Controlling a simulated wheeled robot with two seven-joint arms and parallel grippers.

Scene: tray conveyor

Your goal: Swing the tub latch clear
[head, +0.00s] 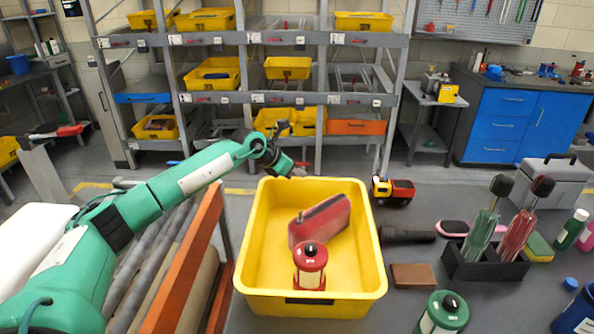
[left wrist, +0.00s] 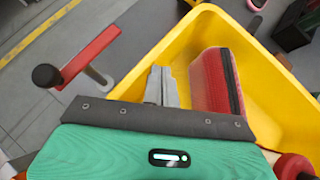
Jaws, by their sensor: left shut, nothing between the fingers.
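The yellow tub (head: 257,230) stands on the grey table and holds a red pouch (head: 322,218) and a red lantern-like canister (head: 310,268). My left gripper (head: 290,172) is at the tub's far left corner; in the left wrist view its fingers (left wrist: 162,86) are together, empty, over the tub's rim (left wrist: 150,62). In that view a red bar (left wrist: 90,54) with a dark round knob, on a grey support, lies outside the tub, apart from the fingers; it looks like the latch. In the head view I cannot make it out clearly near the gripper. My right gripper is out of view.
An orange-brown rail (head: 185,265) and rollers run left of the tub. Right of it are a toy truck (head: 393,190), a brown block (head: 413,276), a green canister (head: 443,312) and a black holder (head: 484,265) with tools. Shelves stand behind.

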